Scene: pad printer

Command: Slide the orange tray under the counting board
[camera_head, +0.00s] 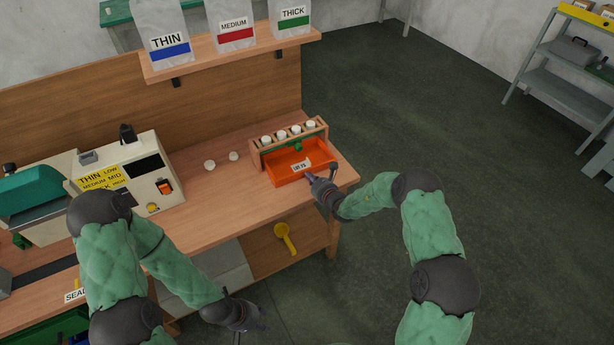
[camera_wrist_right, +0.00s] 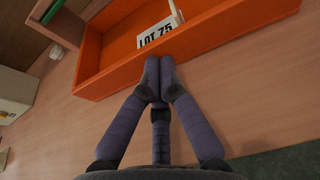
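The orange tray (camera_head: 283,176) lies on the bench top at its right end, just in front of the wooden counting board (camera_head: 262,149). The board holds several white round pieces along its top. A "LOT 75" card (camera_head: 301,165) lies in the tray. My right gripper (camera_head: 312,178) is at the tray's front wall. In the right wrist view its fingertips (camera_wrist_right: 159,92) are together at the front wall of the tray (camera_wrist_right: 210,50), with nothing seen between them. My left gripper (camera_head: 250,324) hangs low in front of the bench, away from the tray; its fingers are too small to read.
Two white round pieces (camera_head: 222,160) lie on the bench left of the board. A cream machine (camera_head: 125,175) stands further left. A shelf (camera_head: 230,53) with bags marked THIN, MEDIUM and THICK is above. A yellow scoop (camera_head: 285,237) hangs on the bench front.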

